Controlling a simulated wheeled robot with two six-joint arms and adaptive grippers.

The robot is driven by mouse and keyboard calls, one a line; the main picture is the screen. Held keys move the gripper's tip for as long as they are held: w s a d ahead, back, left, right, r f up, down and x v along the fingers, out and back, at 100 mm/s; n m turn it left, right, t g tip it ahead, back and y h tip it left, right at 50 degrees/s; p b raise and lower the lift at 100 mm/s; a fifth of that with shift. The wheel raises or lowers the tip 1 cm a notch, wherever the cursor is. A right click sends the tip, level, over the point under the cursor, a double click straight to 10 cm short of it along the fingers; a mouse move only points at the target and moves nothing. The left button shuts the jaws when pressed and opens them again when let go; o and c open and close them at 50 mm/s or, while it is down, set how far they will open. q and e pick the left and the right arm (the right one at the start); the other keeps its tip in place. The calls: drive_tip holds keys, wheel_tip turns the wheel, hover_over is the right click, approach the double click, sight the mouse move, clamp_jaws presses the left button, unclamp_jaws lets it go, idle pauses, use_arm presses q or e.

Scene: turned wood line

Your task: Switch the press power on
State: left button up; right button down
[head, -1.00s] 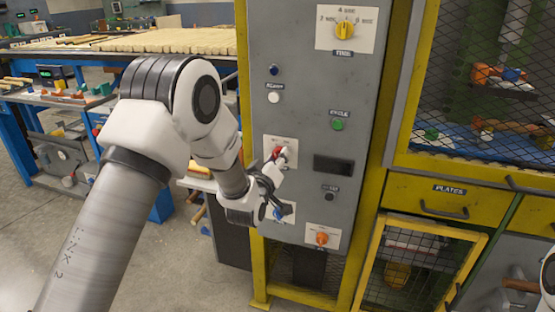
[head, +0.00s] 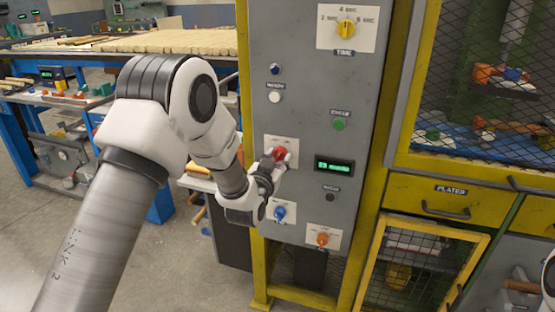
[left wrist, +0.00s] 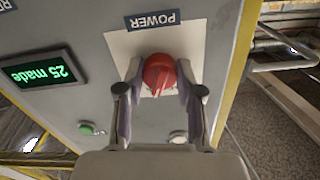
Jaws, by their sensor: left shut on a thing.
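The red power knob (head: 280,153) sits on a pale plate on the grey press panel (head: 305,110). In the left wrist view the red knob (left wrist: 159,73) stands under a "POWER" label (left wrist: 152,19). My left gripper (left wrist: 160,80) has one finger on each side of the knob and is shut on it. In the head view my left gripper (head: 277,160) partly covers the knob's plate. The panel's display (head: 334,165) is lit green, and the same display (left wrist: 45,71) reads "25 made" upside down in the left wrist view. My right gripper is out of view.
A yellow time dial (head: 345,29), a green button (head: 339,125), a white button (head: 275,97), a blue knob (head: 280,213) and an orange knob (head: 322,238) share the panel. A yellow-framed mesh guard (head: 480,70) stands to the right, above a drawer (head: 448,203).

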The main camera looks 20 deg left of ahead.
use_arm(q)
drive_tip(key=shift+m, duration=0.7)
drive_tip(key=o, duration=1.1)
drive_tip(key=shift+o, duration=0.2)
drive_tip(key=s, duration=1.2)
drive_tip(key=shift+d, duration=0.45)
